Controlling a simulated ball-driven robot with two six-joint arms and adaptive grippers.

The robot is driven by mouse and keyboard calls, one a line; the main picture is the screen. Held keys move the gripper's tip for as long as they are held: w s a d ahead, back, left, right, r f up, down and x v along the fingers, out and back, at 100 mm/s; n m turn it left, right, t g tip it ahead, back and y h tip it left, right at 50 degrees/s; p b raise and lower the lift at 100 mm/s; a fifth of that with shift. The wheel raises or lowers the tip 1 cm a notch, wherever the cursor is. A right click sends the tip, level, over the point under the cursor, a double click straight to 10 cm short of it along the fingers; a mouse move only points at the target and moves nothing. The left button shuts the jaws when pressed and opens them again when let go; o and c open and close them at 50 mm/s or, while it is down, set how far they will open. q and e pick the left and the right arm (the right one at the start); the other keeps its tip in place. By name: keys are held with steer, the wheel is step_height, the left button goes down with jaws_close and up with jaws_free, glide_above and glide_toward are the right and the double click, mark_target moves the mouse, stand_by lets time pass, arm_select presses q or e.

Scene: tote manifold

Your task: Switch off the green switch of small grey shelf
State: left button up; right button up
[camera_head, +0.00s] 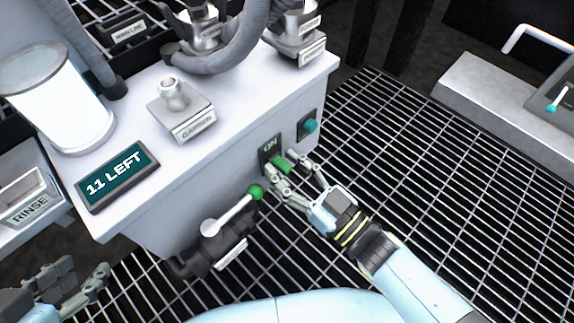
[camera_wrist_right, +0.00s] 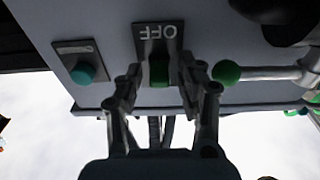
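The green switch (camera_head: 282,163) sits on a dark plate (camera_head: 268,146) on the front face of the small grey shelf (camera_head: 215,165). The head view shows the word ON above the switch. The right wrist view shows the word OFF, upside down, beside the green switch (camera_wrist_right: 159,73). My right gripper (camera_head: 281,164) is open, with its fingertips on either side of the switch. In the wrist view the gripper (camera_wrist_right: 160,82) has the switch between its fingers; contact is unclear. My left gripper (camera_head: 85,284) is partly in view at bottom left, away from the switch.
A teal button (camera_head: 309,125) is beside the switch plate. A valve lever with a green ball (camera_head: 257,192) stands close to my right fingers. A display reading 11 LEFT (camera_head: 118,181) and a clear cylinder (camera_head: 60,105) are on the shelf. Grating floor (camera_head: 440,170) lies at right.

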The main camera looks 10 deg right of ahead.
steer(key=v, duration=1.2)
steer(key=shift+w, duration=0.1)
